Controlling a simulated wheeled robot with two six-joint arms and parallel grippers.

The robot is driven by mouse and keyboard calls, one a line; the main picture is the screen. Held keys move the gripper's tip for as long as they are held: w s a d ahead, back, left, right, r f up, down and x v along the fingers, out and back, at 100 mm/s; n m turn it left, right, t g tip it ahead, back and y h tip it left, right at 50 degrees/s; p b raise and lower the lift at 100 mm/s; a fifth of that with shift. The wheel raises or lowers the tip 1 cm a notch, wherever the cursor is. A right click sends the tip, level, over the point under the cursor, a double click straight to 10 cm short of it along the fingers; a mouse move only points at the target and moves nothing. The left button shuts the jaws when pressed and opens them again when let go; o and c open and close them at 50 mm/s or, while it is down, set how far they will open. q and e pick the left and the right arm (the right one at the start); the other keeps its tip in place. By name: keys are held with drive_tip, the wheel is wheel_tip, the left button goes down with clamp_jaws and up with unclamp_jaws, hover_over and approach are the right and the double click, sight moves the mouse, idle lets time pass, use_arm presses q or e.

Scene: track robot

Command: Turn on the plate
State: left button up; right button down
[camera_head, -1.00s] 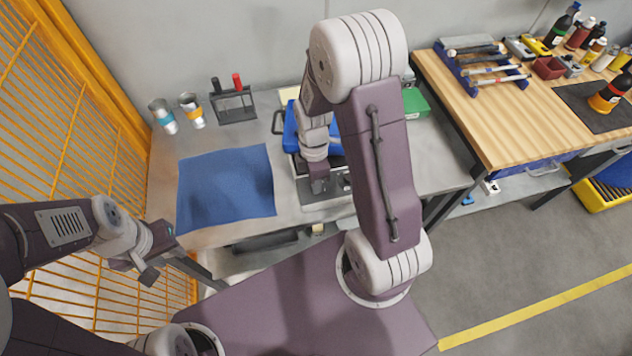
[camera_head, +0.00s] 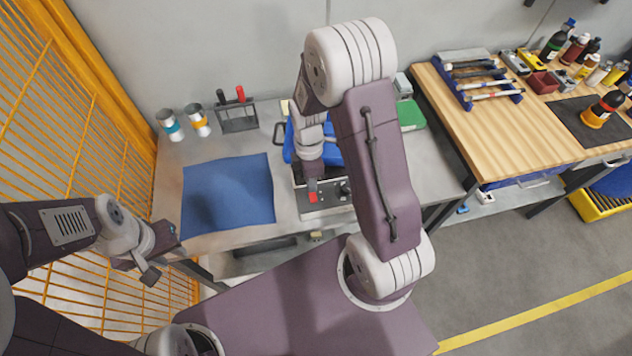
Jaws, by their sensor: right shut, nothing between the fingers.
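The plate (camera_head: 322,211) is a steel hot plate on the grey bench, with a front control panel partly hidden by my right arm. A red switch (camera_head: 313,197) and dark knobs (camera_head: 345,190) show on the panel. A blue pot (camera_head: 332,150) stands on the plate, also partly hidden by my arm. My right gripper (camera_head: 312,187) is shut and empty, right at the red switch; I cannot tell whether it touches. My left gripper (camera_head: 162,254) is open and empty, left of the bench's front edge, away from the plate.
A blue cloth (camera_head: 228,193) lies left of the plate. Two cans (camera_head: 184,124) and a dark rack with a red-handled tool (camera_head: 236,115) stand at the back. A green box (camera_head: 410,115) is right of the pot. A wooden workbench (camera_head: 485,125) stands right; an orange fence is left.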

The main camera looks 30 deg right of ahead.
wheel_tip(320, 180, up, 5)
drive_tip(key=b, duration=0.1)
wheel_tip(320, 180, up, 5)
hover_over(315, 196)
drive_tip(key=shift+s+a+r, duration=0.1)
drive_tip(key=shift+s+a, duration=0.05)
drive_tip(key=shift+a, duration=0.1)
drive_tip(key=shift+a, duration=0.1)
